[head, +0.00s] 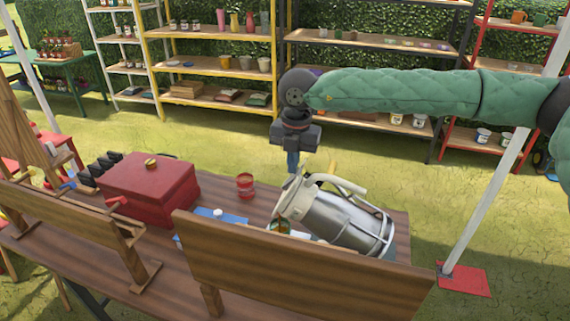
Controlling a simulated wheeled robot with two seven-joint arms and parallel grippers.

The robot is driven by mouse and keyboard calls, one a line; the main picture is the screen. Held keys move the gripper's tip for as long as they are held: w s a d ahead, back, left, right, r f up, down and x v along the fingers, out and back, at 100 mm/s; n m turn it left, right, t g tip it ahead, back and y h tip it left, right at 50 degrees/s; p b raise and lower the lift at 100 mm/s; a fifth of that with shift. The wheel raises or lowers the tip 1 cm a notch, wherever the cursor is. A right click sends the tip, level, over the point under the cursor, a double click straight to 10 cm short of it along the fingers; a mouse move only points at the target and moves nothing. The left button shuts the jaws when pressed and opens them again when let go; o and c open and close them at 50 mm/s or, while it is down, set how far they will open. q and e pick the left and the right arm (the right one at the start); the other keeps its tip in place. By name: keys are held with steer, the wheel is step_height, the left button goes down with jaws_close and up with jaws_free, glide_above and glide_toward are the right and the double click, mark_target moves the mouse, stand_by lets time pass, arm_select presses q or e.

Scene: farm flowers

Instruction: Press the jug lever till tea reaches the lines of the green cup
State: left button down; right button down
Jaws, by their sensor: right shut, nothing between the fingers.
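The silver jug (347,219) with pale top and handle is on the wooden table, tilted in the head view with its top toward the upper left. My right gripper (293,167) points down, shut and empty, just above the jug's top end. Whether it touches the lever cannot be told. My left gripper is not in view.
A red box (150,190) and a red can (245,186) stand on the table to the left. A blue cloth (205,226) lies near the cup. A raised wooden board (300,268) blocks the front. Shelves (210,65) stand behind across open grass.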

steer(key=shift+a, duration=0.1)
steer(key=shift+w+a+f+b, duration=0.1)
steer(key=shift+w+a+b, duration=0.1)
steer(key=shift+b, duration=0.2)
steer(key=shift+w+a+b, duration=0.1)
steer(key=shift+a+b, duration=0.2)
steer(key=shift+a, duration=0.15)
